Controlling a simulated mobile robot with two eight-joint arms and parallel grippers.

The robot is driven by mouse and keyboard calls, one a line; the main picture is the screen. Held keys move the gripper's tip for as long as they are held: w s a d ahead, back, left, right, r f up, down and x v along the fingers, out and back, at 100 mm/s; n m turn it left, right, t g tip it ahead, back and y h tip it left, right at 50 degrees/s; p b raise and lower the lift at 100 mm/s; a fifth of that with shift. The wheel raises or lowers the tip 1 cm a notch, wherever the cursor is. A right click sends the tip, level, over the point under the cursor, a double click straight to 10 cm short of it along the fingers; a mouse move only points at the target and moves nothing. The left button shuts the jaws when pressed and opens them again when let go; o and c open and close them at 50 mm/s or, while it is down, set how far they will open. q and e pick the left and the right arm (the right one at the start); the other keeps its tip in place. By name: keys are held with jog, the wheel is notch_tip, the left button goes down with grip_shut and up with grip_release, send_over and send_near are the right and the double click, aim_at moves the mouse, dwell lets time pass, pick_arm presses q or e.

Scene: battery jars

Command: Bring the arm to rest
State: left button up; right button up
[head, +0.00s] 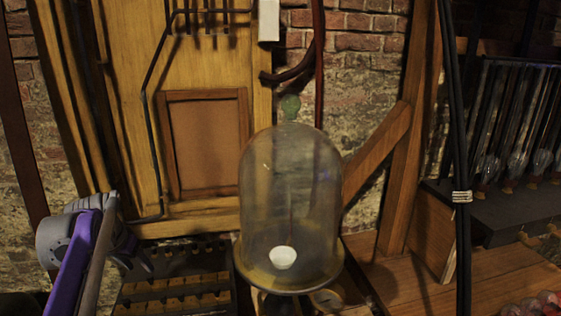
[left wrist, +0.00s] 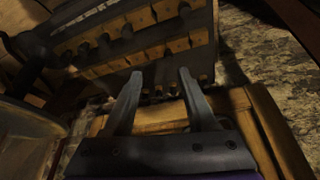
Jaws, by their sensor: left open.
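My left gripper (head: 139,263) is at the lower left of the head view, on a purple and grey arm. In the left wrist view its two fingers (left wrist: 160,80) are spread apart with nothing between them. They point toward a dark slotted rack with wooden strips (left wrist: 146,50). In the head view the rack (head: 178,284) lies just right of the gripper. I cannot tell whether the fingers touch it. My right gripper is in neither view.
A glass bell jar (head: 290,200) with a small white cup (head: 282,258) inside stands right of the rack. A wooden cabinet (head: 130,120) is behind. Black cables (head: 460,150) hang at right, beside a shelf of glass jars (head: 515,165).

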pick_arm(q)
jog(key=s+d+p, duration=0.1)
jog(key=s+d, duration=0.4)
jog(key=d, duration=0.4)
jog(key=s+d+f+p, duration=0.1)
jog(key=s+d+f, duration=0.3)
jog(key=s, duration=0.3)
jog(key=s+d+f+p, duration=0.1)
jog(key=s+d+f, duration=0.3)
jog(key=s, duration=0.3)
jog(key=s+d+f+t+p, duration=0.1)
jog(key=s+d+f, duration=0.3)
jog(key=s+d, duration=0.2)
jog(key=shift+s+d+f+m, duration=0.25)
jog(key=shift+s+m, duration=0.05)
jog(key=shift+s, duration=0.15)
dwell(0.8)
